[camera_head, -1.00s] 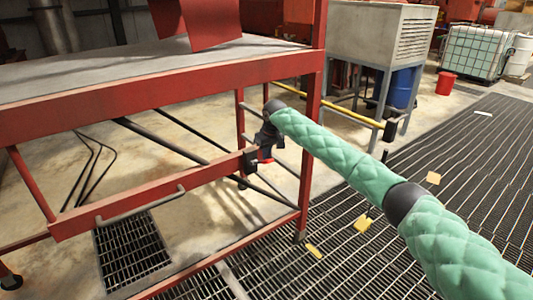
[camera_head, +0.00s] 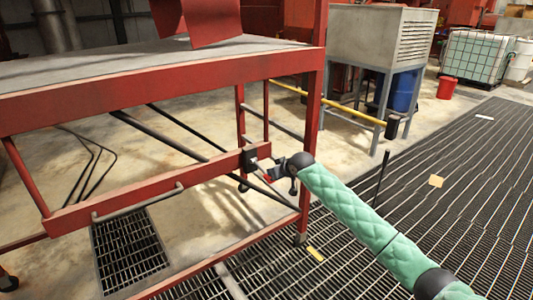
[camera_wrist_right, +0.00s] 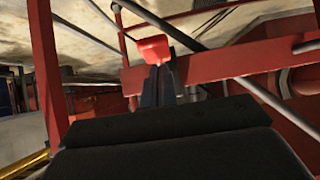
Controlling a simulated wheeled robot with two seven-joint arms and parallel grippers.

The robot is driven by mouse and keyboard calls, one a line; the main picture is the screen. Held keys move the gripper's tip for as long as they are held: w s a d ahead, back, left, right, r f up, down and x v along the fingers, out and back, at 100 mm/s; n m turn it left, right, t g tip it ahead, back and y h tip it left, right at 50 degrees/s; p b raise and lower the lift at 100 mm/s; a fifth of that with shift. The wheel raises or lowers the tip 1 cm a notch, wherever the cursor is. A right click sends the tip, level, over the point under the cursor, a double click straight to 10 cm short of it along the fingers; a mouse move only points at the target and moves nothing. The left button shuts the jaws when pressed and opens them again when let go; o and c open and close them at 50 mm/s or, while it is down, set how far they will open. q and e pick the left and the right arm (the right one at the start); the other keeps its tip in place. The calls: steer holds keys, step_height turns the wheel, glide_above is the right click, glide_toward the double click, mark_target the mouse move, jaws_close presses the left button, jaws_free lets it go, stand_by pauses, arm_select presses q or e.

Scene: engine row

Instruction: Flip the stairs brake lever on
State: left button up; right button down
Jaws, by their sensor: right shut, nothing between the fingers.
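The red tip of what looks like the brake lever (camera_wrist_right: 153,47) shows in the right wrist view, just beyond my fingertips. In the head view a black lever mount (camera_head: 250,158) sits at the right end of the stairs' lower red rail, and the lever there is too small and covered to read its position. My right gripper (camera_head: 269,177) is beside that mount, pointing left toward it. In the wrist view its dark fingers (camera_wrist_right: 158,83) are together and empty, close against or touching the red tip; I cannot tell which. My left gripper is not in view.
The red stair frame (camera_head: 160,88) has a post (camera_head: 312,130) close to my right wrist. A grey handle bar (camera_head: 138,204) runs along the lower rail. A yellow rail (camera_head: 345,111) and a grey cabinet (camera_head: 375,45) stand behind. The grated floor at right is open.

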steer(key=shift+f, duration=0.7)
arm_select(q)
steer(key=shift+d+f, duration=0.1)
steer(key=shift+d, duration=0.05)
arm_select(e)
steer(key=shift+s+f, duration=0.1)
steer(key=shift+f, duration=0.05)
steer(key=shift+s+f, duration=0.1)
steer(key=shift+f, duration=0.15)
steer(key=shift+r, duration=0.1)
arm_select(q)
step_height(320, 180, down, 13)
steer(key=p, duration=0.3)
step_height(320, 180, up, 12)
steer(key=b, duration=0.2)
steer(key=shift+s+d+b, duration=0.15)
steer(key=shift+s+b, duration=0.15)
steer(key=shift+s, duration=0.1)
arm_select(e)
steer(key=w+r+v, duration=0.1)
steer(key=r+v, duration=0.1)
steer(key=v, duration=1.1)
steer(key=shift+a, duration=0.25)
